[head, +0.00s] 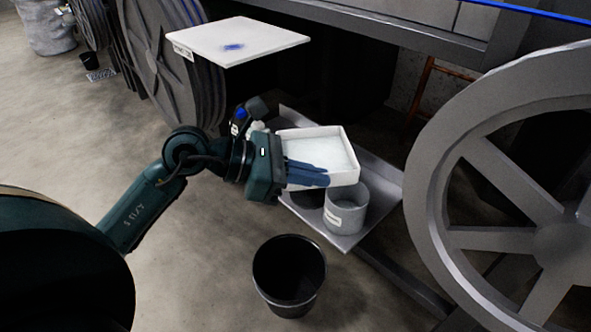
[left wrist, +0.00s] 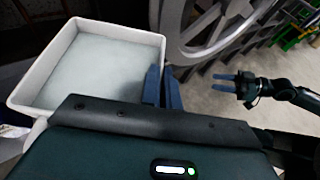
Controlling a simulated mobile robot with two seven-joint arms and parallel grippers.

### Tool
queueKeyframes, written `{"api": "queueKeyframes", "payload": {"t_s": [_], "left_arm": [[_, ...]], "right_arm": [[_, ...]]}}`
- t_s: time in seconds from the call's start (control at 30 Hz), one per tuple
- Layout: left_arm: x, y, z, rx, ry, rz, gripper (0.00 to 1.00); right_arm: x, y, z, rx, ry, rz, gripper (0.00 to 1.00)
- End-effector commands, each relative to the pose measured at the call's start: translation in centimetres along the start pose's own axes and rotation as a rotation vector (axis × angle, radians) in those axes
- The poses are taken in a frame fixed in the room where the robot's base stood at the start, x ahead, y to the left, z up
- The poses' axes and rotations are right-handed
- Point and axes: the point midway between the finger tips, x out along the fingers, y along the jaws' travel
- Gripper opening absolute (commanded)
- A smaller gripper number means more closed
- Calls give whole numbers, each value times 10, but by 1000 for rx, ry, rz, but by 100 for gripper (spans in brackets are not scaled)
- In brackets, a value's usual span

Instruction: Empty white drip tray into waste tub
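The white drip tray (head: 346,178) is a shallow square box, roughly level, with a pale, watery-looking layer inside. It also shows in the left wrist view (left wrist: 40,75). My left gripper (head: 310,174) has its two blue fingers close together on the tray's near wall, one on each side of it. The tray appears to be above the metal shelf; whether it touches anything below is hard to tell. A black round tub (head: 290,283), seemingly the waste tub, stands on the floor below and looks empty. My right gripper (left wrist: 226,84) shows in the left wrist view, fingers apart and empty.
The metal shelf (head: 378,195) holds a grey labelled canister (head: 345,212) and a dark container (head: 307,198), partly under the tray. A large spoked wheel (head: 440,150) stands at right. A white board (head: 240,40) with a blue mark is behind. Floor left of the tub is clear.

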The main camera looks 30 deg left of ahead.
Motion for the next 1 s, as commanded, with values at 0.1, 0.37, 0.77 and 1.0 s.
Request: {"api": "queueKeyframes", "payload": {"t_s": [0.1, 0.37, 0.77, 1.0], "left_arm": [[30, -4, -30, 15, 6, -9, 0], [64, -9, -91, 2, 15, 4, 0], [69, -4, -109, -47, 48, 8, 0], [79, 11, -92, -157, 163, -38, 0]], "right_arm": [[-2, 4, 9, -19, 36, 8, 45], [-8, 9, 10, -60, 101, 20, 45], [-18, 9, -6, -59, 129, 28, 45], [-14, 5, -12, -9, 64, 20, 45]]}}
